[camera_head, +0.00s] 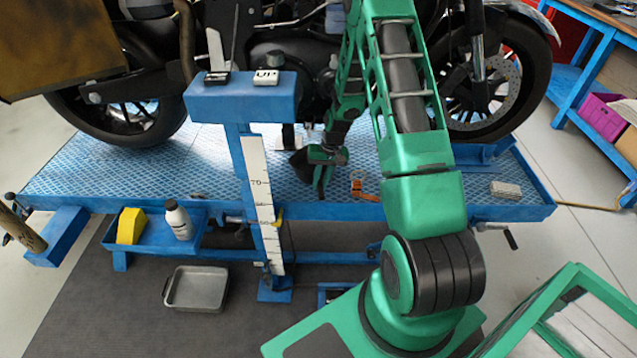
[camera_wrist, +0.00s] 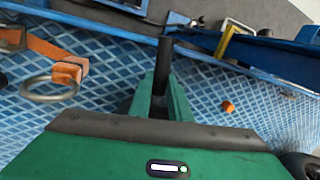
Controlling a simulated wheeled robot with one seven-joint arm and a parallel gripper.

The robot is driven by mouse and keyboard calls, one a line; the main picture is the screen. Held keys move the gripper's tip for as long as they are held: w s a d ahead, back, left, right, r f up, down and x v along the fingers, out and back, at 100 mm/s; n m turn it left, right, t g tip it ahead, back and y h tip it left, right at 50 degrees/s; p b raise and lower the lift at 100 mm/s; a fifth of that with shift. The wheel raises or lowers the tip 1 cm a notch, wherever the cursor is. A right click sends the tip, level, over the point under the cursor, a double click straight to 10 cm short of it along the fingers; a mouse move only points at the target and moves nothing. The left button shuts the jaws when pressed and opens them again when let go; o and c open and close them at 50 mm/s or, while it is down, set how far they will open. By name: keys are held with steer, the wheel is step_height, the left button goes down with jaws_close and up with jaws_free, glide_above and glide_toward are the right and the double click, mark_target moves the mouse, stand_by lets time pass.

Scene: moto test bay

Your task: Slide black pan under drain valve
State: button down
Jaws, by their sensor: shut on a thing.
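My gripper (camera_head: 321,178) is low over the blue lift platform, near its front edge, in front of the motorcycle. It also shows in the wrist view (camera_wrist: 160,98), its two green fingers closed on a dark, narrow part. This part I take to be of the black pan (camera_wrist: 164,60); it sticks out past the fingertips. In the head view a dark shape at my gripper's left side looks like the pan's body (camera_head: 301,162). I cannot tell whether it touches the platform. The drain valve cannot be made out under the motorcycle's engine.
The blue platform (camera_head: 130,165) carries the motorcycle (camera_head: 120,110). An orange strap with a metal ring (camera_wrist: 68,72) lies beside my gripper. A blue post (camera_head: 250,170) stands in front. A grey tray (camera_head: 197,288) is on the floor. A white bottle (camera_head: 179,220) stands in a side tray.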

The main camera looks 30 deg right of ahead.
steer(key=shift+f, duration=0.7)
stand_by(0.4)
steer(key=c, duration=1.6)
jaws_free()
steer(key=shift+o, duration=0.2)
step_height(320, 180, up, 10)
steer(key=d, duration=0.1)
steer(key=shift+s+d+r, duration=0.25)
steer(key=shift+s+d, duration=0.1)
steer(key=shift+d, duration=0.05)
steer(key=shift+r, duration=0.15)
steer(key=s+r+h, duration=0.2)
steer(key=s+r, duration=1.3)
steer(key=r, duration=0.4)
steer(key=s+a+r, duration=0.2)
steer(key=s+r, duration=0.1)
steer(key=s, duration=0.7)
steer(key=s+a+r+m+g, duration=0.1)
steer(key=s+a+r, duration=0.2)
steer(key=s, duration=0.6)
steer(key=shift+s+a+r, duration=0.25)
steer(key=shift+s+r, duration=0.1)
steer(key=shift+s, duration=0.05)
